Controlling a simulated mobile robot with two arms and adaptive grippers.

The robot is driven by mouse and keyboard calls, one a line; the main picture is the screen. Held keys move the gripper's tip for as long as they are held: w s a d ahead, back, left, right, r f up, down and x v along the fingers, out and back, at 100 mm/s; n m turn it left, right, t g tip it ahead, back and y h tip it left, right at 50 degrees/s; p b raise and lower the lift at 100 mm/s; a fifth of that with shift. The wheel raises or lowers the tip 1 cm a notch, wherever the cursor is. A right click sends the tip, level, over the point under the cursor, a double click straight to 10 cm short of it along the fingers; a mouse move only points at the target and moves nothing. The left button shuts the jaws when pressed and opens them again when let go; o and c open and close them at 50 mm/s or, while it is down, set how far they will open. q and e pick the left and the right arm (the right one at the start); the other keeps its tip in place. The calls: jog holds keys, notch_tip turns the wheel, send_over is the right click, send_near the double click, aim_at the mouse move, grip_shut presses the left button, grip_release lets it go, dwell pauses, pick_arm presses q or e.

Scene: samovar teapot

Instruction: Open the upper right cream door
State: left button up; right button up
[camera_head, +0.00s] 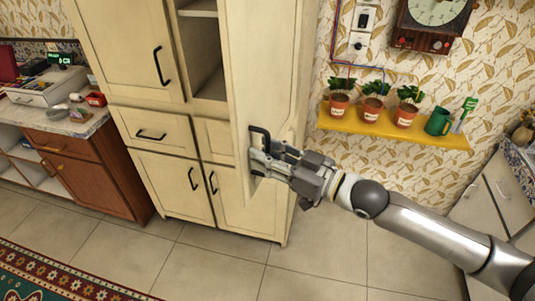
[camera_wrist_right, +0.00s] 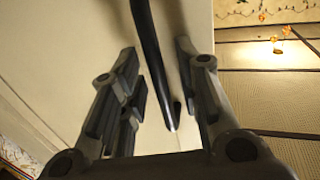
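The upper right cream door (camera_head: 265,65) of the tall cream cabinet stands swung outward in the head view, with shelves showing in the opening to its left. Its black handle (camera_head: 264,133) is near the door's lower part. My right gripper (camera_head: 262,153) is at this handle. In the wrist view the dark handle (camera_wrist_right: 151,45) passes between the two fingers of my right gripper (camera_wrist_right: 158,55). The fingers are apart, with a gap visible on both sides of the handle, so they are around it rather than clamped. My left gripper is not in view.
The upper left door (camera_head: 130,45), drawers and lower doors of the cabinet are shut. Tiled floor (camera_head: 320,255) in front is clear; a rug lies at the lower left.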

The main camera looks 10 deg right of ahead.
jog(key=shift+s+d+f, duration=0.1)
jog(key=shift+d, duration=0.05)
jog(key=v, duration=1.1)
jog(key=shift+s+d, duration=0.2)
jog(key=shift+s, duration=0.05)
